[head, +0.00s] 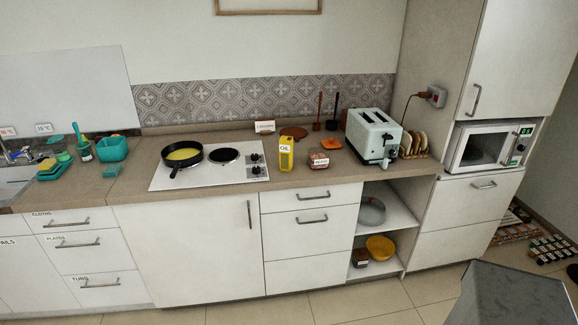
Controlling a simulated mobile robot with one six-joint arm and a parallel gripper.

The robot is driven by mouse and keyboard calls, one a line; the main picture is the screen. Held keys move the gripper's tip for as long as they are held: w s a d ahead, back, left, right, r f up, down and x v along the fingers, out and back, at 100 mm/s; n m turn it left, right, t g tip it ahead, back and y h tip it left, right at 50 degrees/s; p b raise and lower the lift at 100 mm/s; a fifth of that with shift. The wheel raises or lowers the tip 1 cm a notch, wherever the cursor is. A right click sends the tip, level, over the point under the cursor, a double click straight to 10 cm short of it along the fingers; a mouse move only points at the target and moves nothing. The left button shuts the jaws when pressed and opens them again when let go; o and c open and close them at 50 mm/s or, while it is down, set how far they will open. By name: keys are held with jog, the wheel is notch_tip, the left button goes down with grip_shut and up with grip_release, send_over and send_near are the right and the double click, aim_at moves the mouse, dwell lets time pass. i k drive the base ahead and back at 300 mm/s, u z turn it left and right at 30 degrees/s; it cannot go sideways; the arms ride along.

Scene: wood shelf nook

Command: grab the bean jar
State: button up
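A small reddish-brown jar (318,161) with a white label stands on the counter, right of the yellow oil carton (286,154); its label is too small to read surely. A second dark reddish-brown jar (360,258) stands on the bottom of the open shelf nook, left of a yellow bowl (380,247). I cannot tell for certain which one is the bean jar. My gripper is not in view.
The counter (130,185) also bears a hob with a black pan (183,158), an orange item (331,143) and a toaster (374,137). A glass-like bowl (372,211) sits on the nook's upper shelf. The tiled floor before the drawers is clear.

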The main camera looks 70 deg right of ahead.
aim_at(318, 158)
jog(key=z, duration=0.1)
jog(key=i, duration=0.9)
jog(key=u, duration=0.25)
jog(key=k, duration=0.1)
jog(key=z, duration=1.95)
